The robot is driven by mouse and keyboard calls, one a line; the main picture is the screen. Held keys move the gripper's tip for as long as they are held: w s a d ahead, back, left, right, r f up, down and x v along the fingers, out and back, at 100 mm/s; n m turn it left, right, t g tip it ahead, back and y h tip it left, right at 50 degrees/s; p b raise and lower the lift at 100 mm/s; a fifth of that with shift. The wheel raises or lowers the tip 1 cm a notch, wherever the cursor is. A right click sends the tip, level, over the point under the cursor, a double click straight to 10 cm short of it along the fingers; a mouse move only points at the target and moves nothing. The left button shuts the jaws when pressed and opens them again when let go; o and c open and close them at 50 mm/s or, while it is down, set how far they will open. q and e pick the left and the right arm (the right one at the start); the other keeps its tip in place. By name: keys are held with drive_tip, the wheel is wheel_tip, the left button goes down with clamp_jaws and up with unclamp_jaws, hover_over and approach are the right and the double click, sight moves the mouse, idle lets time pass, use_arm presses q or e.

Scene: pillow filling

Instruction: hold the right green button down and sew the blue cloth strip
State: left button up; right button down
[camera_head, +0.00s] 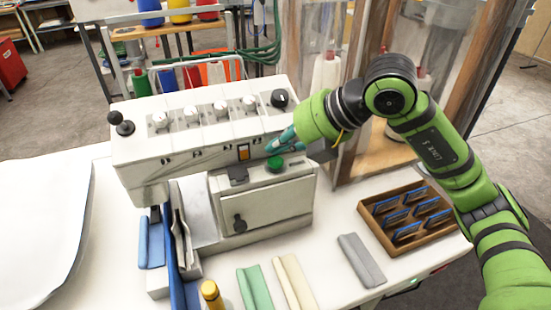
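A green button (275,163) sits on top of the low front housing of the white sewing machine (205,140). It is the only green button I can make out. My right gripper (270,149) reaches in from the right, with its teal fingertips just above and behind the button. I cannot tell whether they touch it or how far apart the fingers are. A long dark blue strip (178,265) stands at the machine's left end. A lighter blue folded piece (151,243) lies beside it. I cannot tell which is the cloth strip. My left gripper is not in view.
A wooden tray (366,213) with several blue-edged pieces lies at the right. Green (254,287), cream (293,282) and grey (361,260) folded cloths lie in front. A yellow-topped spool (211,292) stands near the front edge. White fabric (40,225) covers the left.

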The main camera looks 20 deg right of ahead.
sight(280, 161)
drive_tip(key=shift+f, duration=0.1)
idle(0.6)
drive_tip(key=shift+f+b, duration=0.3)
drive_tip(key=shift+b, duration=0.15)
drive_tip(key=shift+f+b, duration=0.5)
drive_tip(key=shift+f, duration=0.05)
idle(1.7)
drive_tip(key=shift+r, duration=0.1)
idle(1.6)
drive_tip(key=shift+r+p, duration=0.7)
drive_tip(key=shift+r, duration=0.15)
drive_tip(key=shift+r+p, duration=1.95)
drive_tip(key=shift+r, duration=0.6)
